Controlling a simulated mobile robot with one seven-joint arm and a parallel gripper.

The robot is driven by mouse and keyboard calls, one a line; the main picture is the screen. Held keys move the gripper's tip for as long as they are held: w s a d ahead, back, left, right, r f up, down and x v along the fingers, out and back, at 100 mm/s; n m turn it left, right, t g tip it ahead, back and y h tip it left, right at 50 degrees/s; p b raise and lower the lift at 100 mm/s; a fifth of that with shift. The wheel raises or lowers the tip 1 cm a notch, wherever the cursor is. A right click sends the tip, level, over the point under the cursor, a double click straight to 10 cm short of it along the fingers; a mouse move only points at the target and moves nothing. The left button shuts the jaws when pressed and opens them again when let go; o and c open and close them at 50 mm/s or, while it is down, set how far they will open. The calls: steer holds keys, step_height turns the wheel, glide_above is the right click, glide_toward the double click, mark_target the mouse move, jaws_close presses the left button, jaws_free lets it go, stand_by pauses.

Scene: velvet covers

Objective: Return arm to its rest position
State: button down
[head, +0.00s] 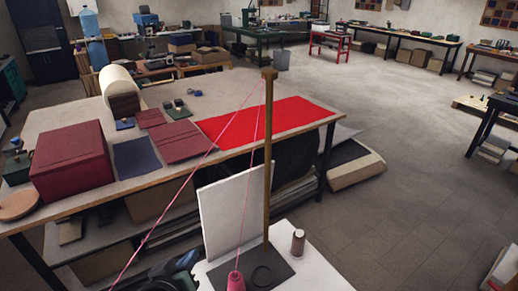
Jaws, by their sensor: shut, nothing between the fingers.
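My gripper is not visible in the head view, and I cannot make out my arm. The worktable (225,104) stands in front of me at left and centre. On it lie a bright red cloth (262,124), a dark red box (72,160), a dark blue-grey panel (136,158) and flat maroon pieces (182,142). A cream roll (118,82) lies at the table's far left.
Close in front, a wooden post (267,185) rises from a dark base (250,272), with pink thread running over its top. A pink spool (236,281), a brown spool (298,242) and a white board (232,210) are nearby. Open floor (430,190) lies at right.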

steer(key=w+d+r+m+t+y+b, duration=0.1)
steer(key=d+r+m+t+b, duration=0.2)
steer(key=r, duration=0.9)
steer(key=w+d+r+t+b, duration=0.15)
steer(key=d+r+t, duration=0.4)
steer(key=r, duration=0.75)
steer(key=s+d+r+t+b, duration=0.2)
steer(key=s+d+r+t, duration=0.1)
steer(key=s+r, duration=0.3)
steer(key=s+d+r+m+t+b, duration=0.1)
steer(key=s+d+r+t+b, duration=0.1)
steer(key=s+r, duration=0.5)
step_height(320, 180, up, 2)
steer(key=shift+s+d+t+h, duration=0.15)
steer(key=shift+d+t+h, duration=0.3)
steer(key=shift+t, duration=0.6)
